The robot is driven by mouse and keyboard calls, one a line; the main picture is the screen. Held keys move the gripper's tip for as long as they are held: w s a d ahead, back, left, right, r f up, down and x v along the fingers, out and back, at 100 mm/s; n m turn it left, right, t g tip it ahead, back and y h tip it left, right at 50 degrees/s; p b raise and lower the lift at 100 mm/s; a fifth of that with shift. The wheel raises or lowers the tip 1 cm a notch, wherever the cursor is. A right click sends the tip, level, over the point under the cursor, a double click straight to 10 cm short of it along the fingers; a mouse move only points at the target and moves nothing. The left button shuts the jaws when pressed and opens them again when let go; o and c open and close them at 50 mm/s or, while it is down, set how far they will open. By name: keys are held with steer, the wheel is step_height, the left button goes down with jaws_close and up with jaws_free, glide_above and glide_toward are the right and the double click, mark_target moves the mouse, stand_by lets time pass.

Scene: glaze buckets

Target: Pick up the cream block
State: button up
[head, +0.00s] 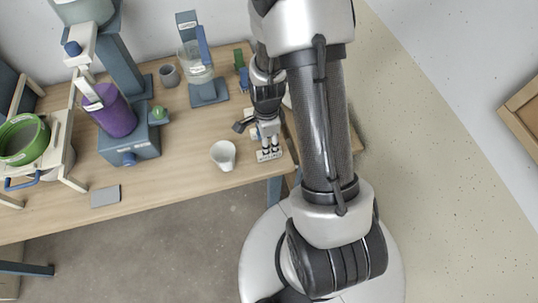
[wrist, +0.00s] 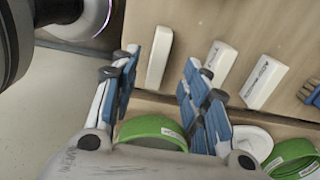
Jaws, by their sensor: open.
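My gripper (wrist: 162,60) is open, with its blue-padded fingers spread apart in the wrist view. A plain, pale cream block (wrist: 158,58) lies on the wooden surface and shows between the two fingertips. I see a gap on each side of it, and I cannot tell how far below the fingertips it is. Two similar pale blocks with small labels lie to its right, one nearer (wrist: 220,61) and one farther (wrist: 263,82). In the head view my gripper (head: 269,147) points down over the right end of the table, and the blocks cannot be made out clearly.
A white cup (head: 223,155) stands on the table (head: 185,168) left of my gripper. A purple bucket (head: 110,112) and a green tub (head: 23,140) are farther left. In the wrist view, a green-rimmed container (wrist: 152,128) and a brush (wrist: 312,93) are nearby.

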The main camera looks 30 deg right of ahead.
steer(key=f, duration=0.2)
steer(key=f+b, duration=0.1)
steer(key=f, duration=0.1)
steer(key=f+b, duration=0.1)
steer(key=f, duration=0.1)
steer(key=shift+s+d+f, duration=0.15)
steer(key=shift+d+f, duration=0.15)
steer(key=shift+c, duration=0.4)
jaws_close()
